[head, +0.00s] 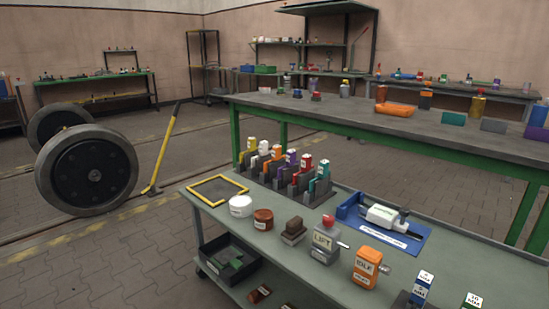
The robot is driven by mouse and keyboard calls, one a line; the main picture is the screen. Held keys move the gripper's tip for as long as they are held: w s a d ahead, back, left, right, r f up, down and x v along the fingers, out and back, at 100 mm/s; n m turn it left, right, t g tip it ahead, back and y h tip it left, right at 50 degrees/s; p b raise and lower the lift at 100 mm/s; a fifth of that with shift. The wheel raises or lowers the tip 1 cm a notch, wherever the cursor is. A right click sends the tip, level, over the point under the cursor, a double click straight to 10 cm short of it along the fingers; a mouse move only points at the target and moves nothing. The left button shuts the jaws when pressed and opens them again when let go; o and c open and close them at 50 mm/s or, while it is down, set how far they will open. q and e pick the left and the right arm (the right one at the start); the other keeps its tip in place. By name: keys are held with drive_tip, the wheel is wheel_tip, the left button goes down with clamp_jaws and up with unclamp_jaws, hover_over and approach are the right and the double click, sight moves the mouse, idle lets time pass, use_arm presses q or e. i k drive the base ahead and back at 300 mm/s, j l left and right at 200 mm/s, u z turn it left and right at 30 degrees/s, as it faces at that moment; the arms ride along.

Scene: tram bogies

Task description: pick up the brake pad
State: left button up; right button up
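A dark brown block (295,225), which looks like the brake pad, sits on a grey block on the near grey table (335,262). It stands between a round reddish-brown tin (263,219) on its left and a grey box marked LIFT (323,243) on its right. Another reddish-brown piece (260,293) lies on the lower shelf; I cannot tell what it is. Neither of my grippers shows in the head view.
A white round tin (241,206), a yellow-edged frame (217,189), a rack of coloured handles (290,178), a blue tray (380,231) and an orange IDLE box (368,267) share the table. Wheels (87,170) and a yellow bar (165,145) stand left. A green-legged bench (400,128) is behind.

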sight(245, 157)
drive_tip(key=i+j+z, duration=0.1)
drive_tip(key=z, duration=0.3)
drive_tip(key=i+j+z, duration=0.1)
drive_tip(key=z, duration=0.35)
drive_tip(key=j+z, duration=0.4)
drive_tip(key=l, duration=0.1)
